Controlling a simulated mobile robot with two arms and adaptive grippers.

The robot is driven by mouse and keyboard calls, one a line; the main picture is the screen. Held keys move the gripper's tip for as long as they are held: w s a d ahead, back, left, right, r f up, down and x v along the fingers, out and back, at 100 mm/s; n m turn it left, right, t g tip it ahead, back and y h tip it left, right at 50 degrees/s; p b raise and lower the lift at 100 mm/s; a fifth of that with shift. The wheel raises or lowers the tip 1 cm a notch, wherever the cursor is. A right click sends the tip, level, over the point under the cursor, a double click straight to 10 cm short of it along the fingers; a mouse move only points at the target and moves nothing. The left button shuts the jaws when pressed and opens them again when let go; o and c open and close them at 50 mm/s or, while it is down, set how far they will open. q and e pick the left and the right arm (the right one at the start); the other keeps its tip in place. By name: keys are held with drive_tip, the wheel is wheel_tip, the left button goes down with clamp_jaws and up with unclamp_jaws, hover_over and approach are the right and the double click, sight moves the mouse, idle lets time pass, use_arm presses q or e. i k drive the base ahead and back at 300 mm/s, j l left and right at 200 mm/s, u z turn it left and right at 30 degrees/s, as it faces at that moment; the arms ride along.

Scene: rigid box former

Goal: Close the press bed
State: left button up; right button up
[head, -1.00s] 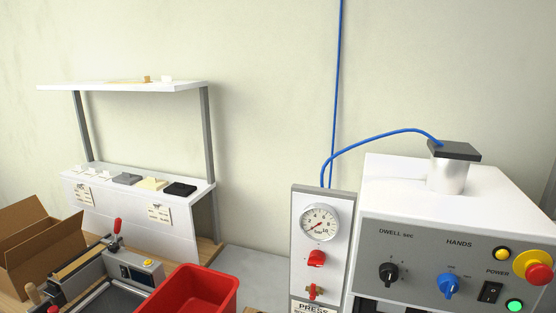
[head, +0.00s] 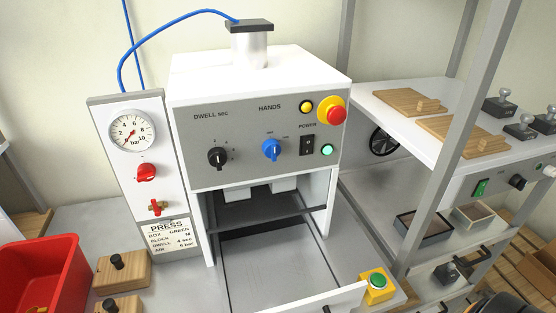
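The press (head: 258,130) is a white machine with a grey control panel, in the middle of the head view. Its bed (head: 270,265) is a flat grey plate that extends out of the opening towards me, with a pale front edge (head: 325,300) at the bottom of the view. A dark crossbar (head: 262,222) spans the opening above the bed. The bed's front is partly cut off by the frame. No gripper shows clearly. A dark rounded shape with some orange at the bottom right corner may be part of my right arm.
A green button on a yellow box (head: 377,286) stands right of the bed. A red bin (head: 45,275) and wooden blocks with black knobs (head: 122,272) are at the left. A grey-framed shelf (head: 450,130) with boards and weights stands at the right.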

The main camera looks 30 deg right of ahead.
sight(285, 270)
drive_tip(key=k+l+z, duration=0.1)
drive_tip(key=z, duration=0.9)
